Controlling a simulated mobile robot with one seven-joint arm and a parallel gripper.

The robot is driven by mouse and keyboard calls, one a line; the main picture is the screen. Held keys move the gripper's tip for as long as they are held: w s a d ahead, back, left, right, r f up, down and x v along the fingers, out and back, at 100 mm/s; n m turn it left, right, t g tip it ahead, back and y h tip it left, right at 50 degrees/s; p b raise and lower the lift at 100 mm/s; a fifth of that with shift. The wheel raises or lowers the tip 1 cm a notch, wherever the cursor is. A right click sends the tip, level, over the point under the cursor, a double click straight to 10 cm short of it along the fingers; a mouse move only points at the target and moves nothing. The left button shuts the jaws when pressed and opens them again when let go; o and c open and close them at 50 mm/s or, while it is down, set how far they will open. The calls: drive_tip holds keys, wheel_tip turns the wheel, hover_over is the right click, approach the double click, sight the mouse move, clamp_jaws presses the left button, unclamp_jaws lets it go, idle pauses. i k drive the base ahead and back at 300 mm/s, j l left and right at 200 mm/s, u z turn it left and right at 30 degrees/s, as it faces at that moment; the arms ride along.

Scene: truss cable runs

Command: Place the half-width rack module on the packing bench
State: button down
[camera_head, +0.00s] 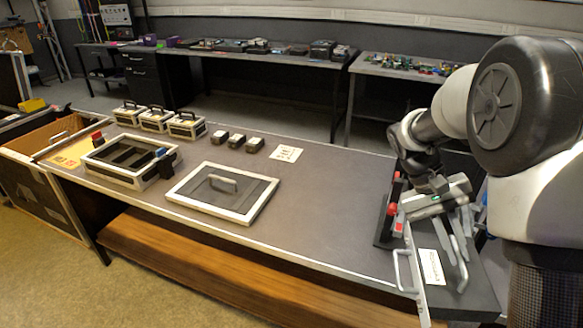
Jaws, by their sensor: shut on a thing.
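The half-width rack module (476,290) is a flat dark box at the right end of the packing bench (330,205). It has a light front plate with a handle, a white label and a grey handle on top. My gripper (459,222) is shut on the module, apparently at the top handle; the exact grip is partly hidden. The module overlaps the bench's front right edge in the picture. I cannot tell whether its underside touches the bench.
A dark stand with red parts (392,208) is beside my gripper. A framed lid with a handle (222,190), an open case (130,160), several small cases (155,120) and dark blocks (237,141) occupy the bench's left and middle. Bare surface lies right of the lid.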

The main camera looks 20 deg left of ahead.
sight(308, 219)
drive_tip(key=j+z, duration=0.15)
drive_tip(key=j, duration=1)
drive_tip(key=i+j+u, duration=0.25)
drive_tip(key=i+u, duration=0.25)
drive_tip(key=k, duration=0.1)
